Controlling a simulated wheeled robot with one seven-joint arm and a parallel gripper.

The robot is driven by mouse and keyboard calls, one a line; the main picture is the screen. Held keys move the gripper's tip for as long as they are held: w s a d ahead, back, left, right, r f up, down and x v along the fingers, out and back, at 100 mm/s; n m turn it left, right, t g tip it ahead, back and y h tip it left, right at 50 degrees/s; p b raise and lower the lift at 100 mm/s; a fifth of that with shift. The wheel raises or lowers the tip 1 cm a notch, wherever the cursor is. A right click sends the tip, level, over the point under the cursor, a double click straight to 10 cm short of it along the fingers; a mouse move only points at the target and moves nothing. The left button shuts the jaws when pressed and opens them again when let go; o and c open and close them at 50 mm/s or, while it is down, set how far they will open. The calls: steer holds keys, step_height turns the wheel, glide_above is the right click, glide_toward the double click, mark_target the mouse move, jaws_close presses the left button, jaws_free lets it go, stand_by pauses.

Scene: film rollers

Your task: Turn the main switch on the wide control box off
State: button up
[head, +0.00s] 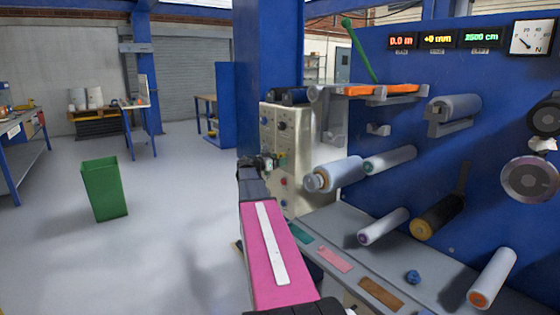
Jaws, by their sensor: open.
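A cream control box (297,140) with knobs and buttons on its face stands at the centre, beside the blue machine wall. A dark knob (282,125) sits high on its face, and a red button (284,181) sits lower down. A small yellow patch (282,156) shows at mid-height beside my gripper; I cannot tell whether it is the main switch or which way a switch is set. My gripper (270,161) is open, close in front of the box's left side at mid-height. It hides part of the face, and I cannot tell whether it touches.
Several rollers, such as a white one (383,226), stick out from the blue machine panel (400,110) on the right. A grey ledge (345,240) with coloured strips runs below them. A green bin (105,188) stands on the open floor at left.

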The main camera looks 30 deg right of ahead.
steer(key=shift+d, duration=0.7)
steer(key=c, duration=0.9)
steer(key=shift+c, duration=0.2)
steer(key=n, duration=0.3)
steer(key=shift+s+n, duration=0.1)
steer(key=shift+n, duration=0.3)
steer(key=n, duration=0.3)
steer(key=shift+n, duration=0.4)
steer(key=n, duration=0.6)
steer(key=shift+s+r, duration=0.1)
steer(key=shift+r, duration=0.05)
steer(key=shift+n, duration=0.3)
